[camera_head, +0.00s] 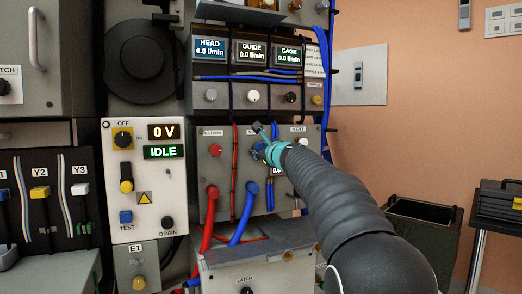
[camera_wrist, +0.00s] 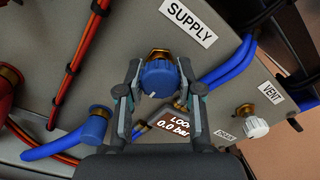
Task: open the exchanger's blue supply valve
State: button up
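The blue supply valve knob (camera_wrist: 160,78), with a white pointer mark and a brass base, sits below the SUPPLY label (camera_wrist: 188,20) in the wrist view. My gripper (camera_wrist: 160,82) has one finger on each side of the knob. I cannot tell whether the fingers touch it or stand slightly apart. In the head view, my gripper (camera_head: 266,143) is at the grey exchanger panel (camera_head: 225,175) and hides most of the knob. The loop display (camera_wrist: 177,128) below the knob reads 0.0 bar.
A white VENT knob (camera_wrist: 254,127) is to the right, and a blue hose fitting (camera_wrist: 95,122) is lower left. In the head view, a red return knob (camera_head: 215,150) is left of my gripper. Blue and red hoses run close by. The drawer box (camera_head: 255,272) juts out below.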

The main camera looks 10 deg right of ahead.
dwell(0.3)
jog(key=n+b, duration=0.2)
jog(key=n, duration=0.2)
jog(key=n+b, duration=0.2)
jog(key=n, duration=0.2)
jog(key=n+b, duration=0.2)
jog(key=n, duration=0.3)
jog(key=shift+r, duration=0.1)
jog(key=n+b, duration=0.2)
jog(key=n, duration=0.2)
jog(key=shift+r+n, duration=0.15)
jog(key=shift+n, duration=0.25)
dwell(0.3)
jog(key=o, duration=1.2)
jog(key=shift+c, duration=0.2)
